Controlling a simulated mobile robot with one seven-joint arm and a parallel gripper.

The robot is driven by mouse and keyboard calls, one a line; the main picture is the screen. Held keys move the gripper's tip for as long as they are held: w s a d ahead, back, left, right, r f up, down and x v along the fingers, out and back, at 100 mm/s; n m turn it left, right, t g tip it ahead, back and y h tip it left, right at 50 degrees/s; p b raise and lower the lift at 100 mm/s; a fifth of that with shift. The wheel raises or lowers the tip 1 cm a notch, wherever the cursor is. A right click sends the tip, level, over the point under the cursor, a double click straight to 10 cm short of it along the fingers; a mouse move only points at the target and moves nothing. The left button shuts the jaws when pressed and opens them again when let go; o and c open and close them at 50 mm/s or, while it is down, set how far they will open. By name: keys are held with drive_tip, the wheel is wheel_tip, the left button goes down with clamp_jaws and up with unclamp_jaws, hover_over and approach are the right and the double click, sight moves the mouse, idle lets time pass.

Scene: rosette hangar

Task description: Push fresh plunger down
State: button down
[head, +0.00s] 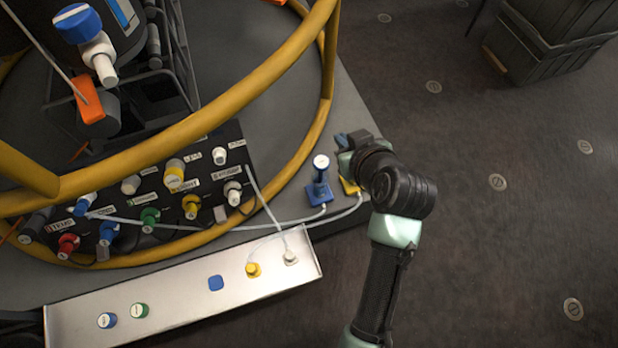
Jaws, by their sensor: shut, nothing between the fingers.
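A blue plunger unit with a round white top (321,162) stands upright on a blue square base (319,194) at the platform's right corner. Beside it is a yellow base (349,186); whatever stands on it is mostly hidden behind my gripper. I cannot read a label that tells which one is the fresh plunger. My gripper (343,141) is shut and empty, over the yellow base's area and just right of the white top. I cannot tell whether it touches anything there.
Pale tubes run from both bases toward a dark panel (205,205) with several coloured valves. A yellow ring rail (328,60) curves close to my gripper's left. A metal tray (180,310) with coloured caps lies in front. A dark crate (550,40) stands on open floor at back right.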

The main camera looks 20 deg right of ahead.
wheel_tip(320, 180, down, 5)
drive_tip(key=s, duration=0.2)
drive_tip(key=b, duration=0.4)
hover_over(320, 157)
drive_tip(key=s, duration=0.3)
drive_tip(key=shift+g+y, duration=0.3)
drive_tip(key=shift+g, duration=0.1)
wheel_tip(320, 157, down, 7)
drive_tip(key=shift+s+d+f, duration=0.1)
drive_tip(key=shift+s+f, duration=0.05)
wheel_tip(320, 157, down, 3)
drive_tip(key=shift+f+b, duration=0.1)
drive_tip(key=shift+b, duration=0.4)
drive_tip(key=shift+f, duration=0.35)
